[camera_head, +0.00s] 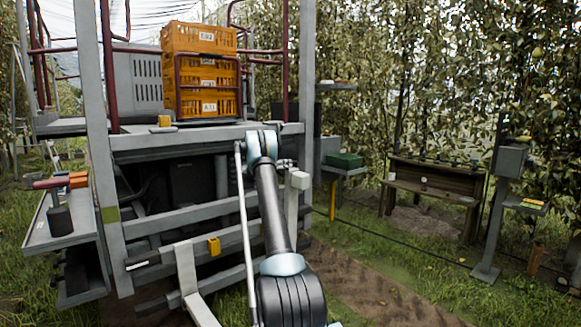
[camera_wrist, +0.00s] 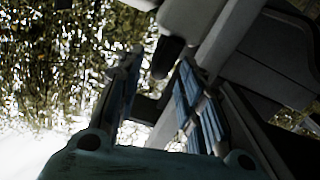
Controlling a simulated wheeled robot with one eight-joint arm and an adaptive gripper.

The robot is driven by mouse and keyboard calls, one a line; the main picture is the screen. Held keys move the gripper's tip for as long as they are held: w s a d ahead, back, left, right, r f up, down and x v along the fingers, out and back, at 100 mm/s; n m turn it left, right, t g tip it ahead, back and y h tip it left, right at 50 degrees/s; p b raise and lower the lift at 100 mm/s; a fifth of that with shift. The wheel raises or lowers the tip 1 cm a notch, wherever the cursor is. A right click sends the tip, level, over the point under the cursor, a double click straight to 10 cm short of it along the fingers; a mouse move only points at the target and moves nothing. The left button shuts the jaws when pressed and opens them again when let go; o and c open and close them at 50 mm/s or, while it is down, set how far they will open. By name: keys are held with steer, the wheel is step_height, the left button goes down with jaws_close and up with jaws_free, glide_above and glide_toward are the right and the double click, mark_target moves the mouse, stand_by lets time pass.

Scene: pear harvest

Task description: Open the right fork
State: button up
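A pale upright post with a blocky top (camera_head: 298,181) stands at the front right of the harvest platform; it looks like the right fork, folded up. A similar pale L-shaped fork (camera_head: 186,268) is at the front left, with its arm reaching low toward me. My gripper (camera_head: 287,164) is beside the right post's top, mostly hidden behind my arm. In the wrist view my gripper (camera_wrist: 158,66) is open, its two fingers apart. A dark rounded knob (camera_wrist: 167,56) shows between and beyond the fingertips. I cannot tell whether they touch it.
Orange crates (camera_head: 200,68) are stacked on the platform (camera_head: 190,137). A side shelf (camera_head: 65,222) is at left. A wooden bench (camera_head: 430,190) and a grey stand (camera_head: 490,220) are at right, with open grass between.

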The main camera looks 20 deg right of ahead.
steer(key=shift+x, duration=2.3)
jaws_close()
